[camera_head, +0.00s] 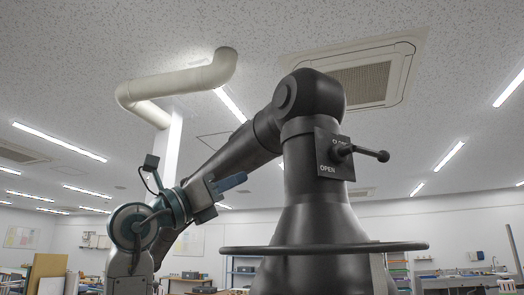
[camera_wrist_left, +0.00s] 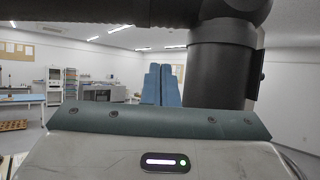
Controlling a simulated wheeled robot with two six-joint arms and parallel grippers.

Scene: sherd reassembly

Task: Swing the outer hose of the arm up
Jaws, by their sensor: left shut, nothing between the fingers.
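A black extraction arm fills the middle of the head view. Its thick dark hose (camera_head: 240,150) slopes from a rounded elbow joint (camera_head: 310,93) down to the left, where my left wrist hides its lower end. A wide black hood (camera_head: 312,215) hangs below the elbow, with a ring (camera_head: 300,249) around it. A handle (camera_head: 368,152) sticks out from a plate marked OPEN. My left gripper (camera_head: 232,182) has blue fingers, shut and empty, just left of the hood and below the hose. In the left wrist view, the fingers (camera_wrist_left: 161,85) stand together beside a dark upright tube (camera_wrist_left: 220,72).
A cream duct (camera_head: 185,82) bends along the ceiling at upper left, beside a pale column (camera_head: 170,143). A ceiling vent unit (camera_head: 362,76) is behind the elbow. Benches and shelves stand far back in the room. The air right of the hood is clear.

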